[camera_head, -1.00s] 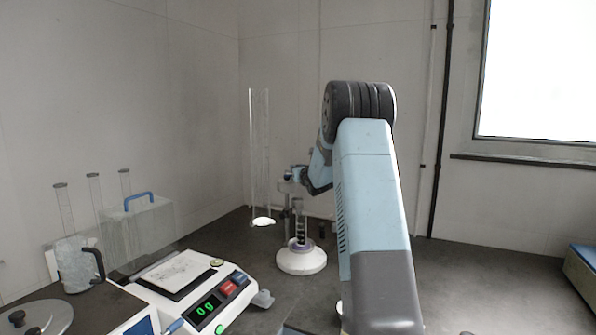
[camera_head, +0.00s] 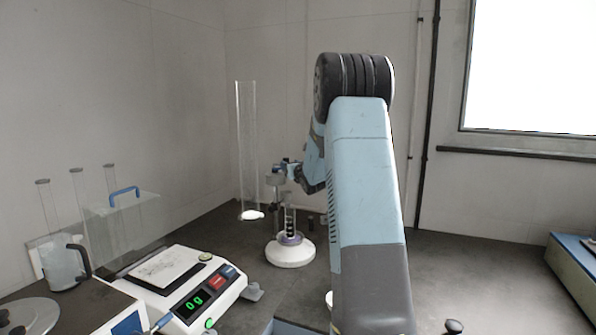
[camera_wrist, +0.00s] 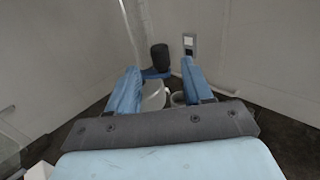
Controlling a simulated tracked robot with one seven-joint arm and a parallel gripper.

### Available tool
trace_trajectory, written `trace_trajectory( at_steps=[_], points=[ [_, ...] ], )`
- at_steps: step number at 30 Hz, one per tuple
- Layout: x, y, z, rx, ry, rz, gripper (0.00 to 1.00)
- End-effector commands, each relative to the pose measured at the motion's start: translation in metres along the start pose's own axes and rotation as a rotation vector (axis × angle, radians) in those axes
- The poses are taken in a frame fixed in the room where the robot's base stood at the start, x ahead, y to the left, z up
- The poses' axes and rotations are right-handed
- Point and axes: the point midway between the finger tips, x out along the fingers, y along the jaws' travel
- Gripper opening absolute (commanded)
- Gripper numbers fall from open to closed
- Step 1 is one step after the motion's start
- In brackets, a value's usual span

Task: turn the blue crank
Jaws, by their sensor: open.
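The blue crank (camera_wrist: 152,73) shows in the wrist view, ahead of my fingers, with an upright black handle (camera_wrist: 160,56) on it. My gripper (camera_wrist: 159,67) is open, with its two blue fingers apart and the handle seen in the gap between them. I cannot tell whether a finger touches the crank. White round parts of the device show below the crank, between the fingers. In the head view, the device has a round white base (camera_head: 290,252). Blue parts show at its top, but I cannot separate crank from gripper there. My arm hides the area to their right.
A tall clear tube (camera_head: 246,140) stands beside the device. A balance (camera_head: 188,288) reading 0 g, a clear box with a blue handle (camera_head: 124,193) and a jug (camera_head: 62,262) are at left. A blue-sided box (camera_head: 573,268) is at far right. Bench between is mostly clear.

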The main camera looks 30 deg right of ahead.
Motion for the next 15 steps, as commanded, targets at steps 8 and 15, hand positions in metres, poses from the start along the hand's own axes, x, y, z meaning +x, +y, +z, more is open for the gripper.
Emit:
trace_trajectory(
  at_steps=[8,15],
  points=[
    [-0.052,0.000,0.000,0.000,0.000,-0.001,0.50],
    [-0.072,0.000,-0.001,-0.001,0.000,0.000,0.50]
  ],
)
